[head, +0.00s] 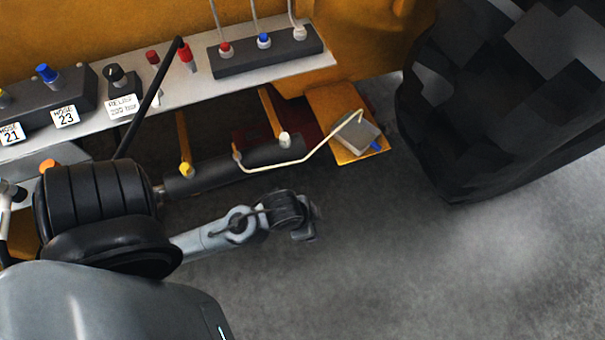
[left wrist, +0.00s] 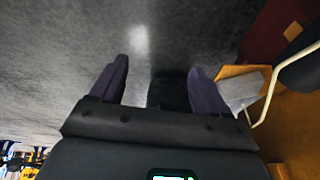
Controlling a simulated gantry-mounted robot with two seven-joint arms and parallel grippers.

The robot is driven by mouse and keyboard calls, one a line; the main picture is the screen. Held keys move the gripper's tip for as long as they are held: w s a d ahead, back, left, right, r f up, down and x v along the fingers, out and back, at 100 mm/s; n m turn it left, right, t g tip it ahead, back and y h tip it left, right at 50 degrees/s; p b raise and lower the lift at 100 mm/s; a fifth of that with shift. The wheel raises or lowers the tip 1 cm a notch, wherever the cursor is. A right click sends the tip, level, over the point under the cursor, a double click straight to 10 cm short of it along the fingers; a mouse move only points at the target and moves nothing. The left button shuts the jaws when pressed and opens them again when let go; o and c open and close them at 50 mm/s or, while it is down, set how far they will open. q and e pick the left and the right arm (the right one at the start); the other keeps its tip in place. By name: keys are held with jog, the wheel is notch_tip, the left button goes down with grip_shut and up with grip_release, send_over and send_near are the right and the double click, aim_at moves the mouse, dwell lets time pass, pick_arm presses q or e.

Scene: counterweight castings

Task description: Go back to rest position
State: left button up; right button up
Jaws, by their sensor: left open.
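My left gripper (head: 308,222) is at the end of my left arm, over the grey floor, below and left of the small orange plate in the head view. It is small and dark there. In the left wrist view my left gripper (left wrist: 160,84) has its two dark fingers spread apart. Only floor and a dark patch show between them, and nothing is held. My right gripper is in neither view.
A black cylinder (head: 215,170) with yellow and white fittings lies close behind the left arm. An orange plate (head: 330,105) carries a grey box (head: 358,132) with a bent pale pipe. A valve shelf (head: 190,95) stands behind. A large black tyre (head: 510,90) is at right. Open floor (head: 430,270) lies lower right.

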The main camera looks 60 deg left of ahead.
pick_arm(q)
jog(key=shift+s+a+r+n+g, duration=0.15)
jog(key=shift+s+r+n, duration=0.2)
jog(key=shift+s+n, duration=0.2)
jog(key=shift+s+a+r+n+g, duration=0.15)
jog(key=shift+s+r+n, duration=0.15)
jog(key=shift+s+n, duration=0.25)
jog(key=shift+r, duration=0.1)
notch_tip(320, 180, up, 50)
jog(key=p, duration=5)
notch_tip(320, 180, down, 70)
jog(key=b, duration=6.9)
jog(key=shift+b, duration=0.35)
jog(key=shift+r, duration=0.1)
